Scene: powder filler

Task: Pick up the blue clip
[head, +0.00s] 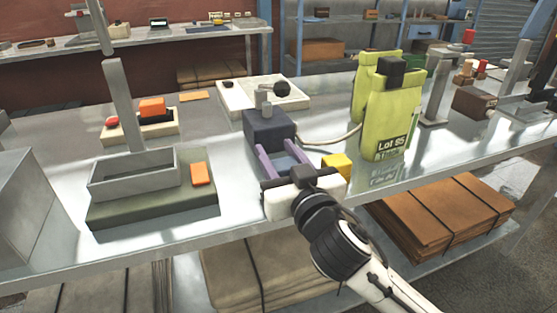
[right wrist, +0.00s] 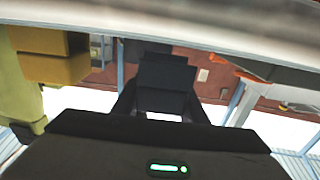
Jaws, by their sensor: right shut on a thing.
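A dark blue-grey block (head: 268,132), which looks to be the blue clip, is at the far end of my right gripper's fingers, near the middle of the bench in the head view. A small grey post (head: 266,102) shows just above it. My right gripper (head: 284,158) reaches in from the front, with its two purple-looking fingers on either side of the block, shut on it. In the right wrist view a dark block (right wrist: 167,82) shows ahead of the gripper body. I cannot tell whether it touches the bench. My left gripper is not in view.
A yellow-green container (head: 388,120) marked Lot 85 stands close on the right, with a yellow block (head: 338,164) nearer my gripper. A grey tray (head: 133,182) on a dark green base is on the left. Bench (head: 235,190) surface between is clear.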

